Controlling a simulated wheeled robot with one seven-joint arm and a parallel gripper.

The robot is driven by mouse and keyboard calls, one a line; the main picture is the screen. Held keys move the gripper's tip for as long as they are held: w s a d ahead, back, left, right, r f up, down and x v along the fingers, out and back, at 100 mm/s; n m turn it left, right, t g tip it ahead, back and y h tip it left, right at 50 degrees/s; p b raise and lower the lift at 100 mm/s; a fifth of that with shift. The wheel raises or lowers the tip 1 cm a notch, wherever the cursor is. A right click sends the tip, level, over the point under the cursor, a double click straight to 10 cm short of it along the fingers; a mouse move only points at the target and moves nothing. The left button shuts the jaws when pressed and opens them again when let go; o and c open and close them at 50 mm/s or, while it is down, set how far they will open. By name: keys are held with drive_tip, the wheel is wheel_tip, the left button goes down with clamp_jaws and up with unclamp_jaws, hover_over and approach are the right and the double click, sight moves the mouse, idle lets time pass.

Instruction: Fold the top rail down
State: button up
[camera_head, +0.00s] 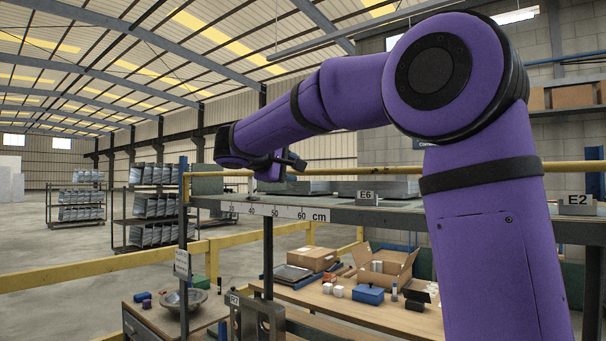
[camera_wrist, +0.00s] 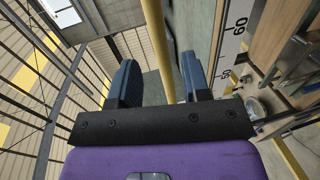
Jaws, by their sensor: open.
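The yellow top rail (camera_head: 385,170) runs level along the shelf, above its upper board, and passes behind my arm. In the wrist view the rail (camera_wrist: 157,45) runs lengthwise down the picture, in line with the gap between my fingers. My gripper (camera_head: 287,162) is at the rail's height near its left part, seen from the side. In the wrist view my gripper (camera_wrist: 160,72) has its two dark fingers apart, with nothing held. I cannot tell whether the rail lies between the fingers or just beyond them.
The shelf's upper board (camera_head: 340,213) carries a centimetre scale and metal trays. Below it, a wooden bench (camera_head: 345,305) holds an open cardboard box (camera_head: 385,265) and a blue box (camera_head: 368,294). A lower yellow barrier (camera_head: 90,268) crosses at left. Open floor lies beyond.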

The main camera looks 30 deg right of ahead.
drive_tip(key=x, duration=0.5)
drive_tip(key=shift+w+d, duration=0.1)
drive_tip(key=shift+d, duration=0.25)
clamp_jaws()
